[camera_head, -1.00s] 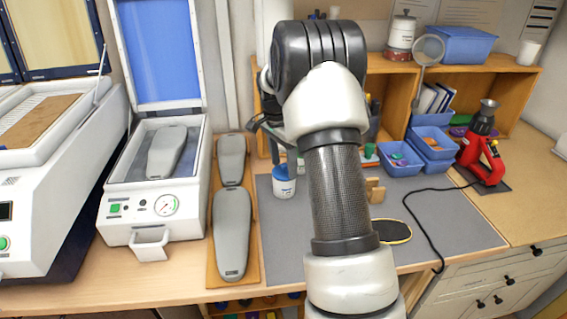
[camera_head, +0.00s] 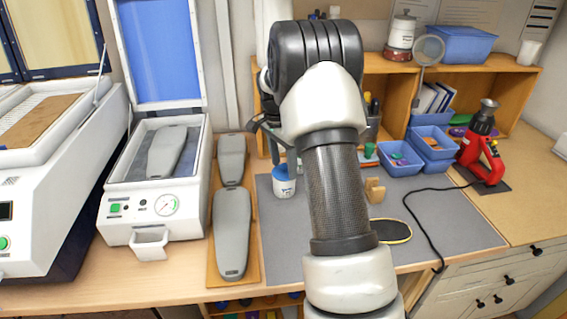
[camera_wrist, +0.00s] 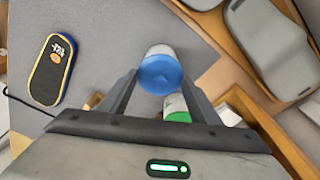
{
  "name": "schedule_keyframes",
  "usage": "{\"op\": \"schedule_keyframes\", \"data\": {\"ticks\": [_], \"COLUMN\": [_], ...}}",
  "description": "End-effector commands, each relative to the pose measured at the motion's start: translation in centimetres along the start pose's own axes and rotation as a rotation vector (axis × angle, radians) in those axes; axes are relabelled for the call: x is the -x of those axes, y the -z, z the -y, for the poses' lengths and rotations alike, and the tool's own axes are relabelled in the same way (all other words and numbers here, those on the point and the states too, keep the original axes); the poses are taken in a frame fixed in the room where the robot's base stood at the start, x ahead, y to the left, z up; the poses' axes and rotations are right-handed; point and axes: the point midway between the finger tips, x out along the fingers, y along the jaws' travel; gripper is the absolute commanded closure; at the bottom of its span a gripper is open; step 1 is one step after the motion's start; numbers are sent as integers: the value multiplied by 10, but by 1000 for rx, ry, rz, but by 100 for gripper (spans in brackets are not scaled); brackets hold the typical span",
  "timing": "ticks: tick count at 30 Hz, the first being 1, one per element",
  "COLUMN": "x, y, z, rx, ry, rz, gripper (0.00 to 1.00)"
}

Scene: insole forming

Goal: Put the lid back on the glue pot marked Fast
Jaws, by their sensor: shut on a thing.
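My gripper is shut on the blue lid, at the top of the pot. I cannot tell whether the lid is fully seated. The head view shows the fingers just above the pot, partly hidden by my arm.
A white item with a green part (camera_wrist: 177,106) is close to the fingers. Grey shoe lasts (camera_head: 232,232) lie on a wooden board to the left. A dark insole (camera_head: 393,231), blue bins (camera_head: 400,160) and a red tool (camera_head: 484,160) with its cord are to the right.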

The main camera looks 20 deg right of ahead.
Motion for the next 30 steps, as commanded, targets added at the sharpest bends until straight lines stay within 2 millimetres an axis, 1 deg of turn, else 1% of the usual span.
{"op": "schedule_keyframes", "data": {"ticks": [26,27,29,30], "x": [-2,-2,-2,-2], "y": [-1,-1,-1,-1], "z": [0,0,0,0], "rx": [1,1,1,1], "ry": [0,0,0,0], "rz": [0,0,0,0], "gripper": [64,41,31,24]}}
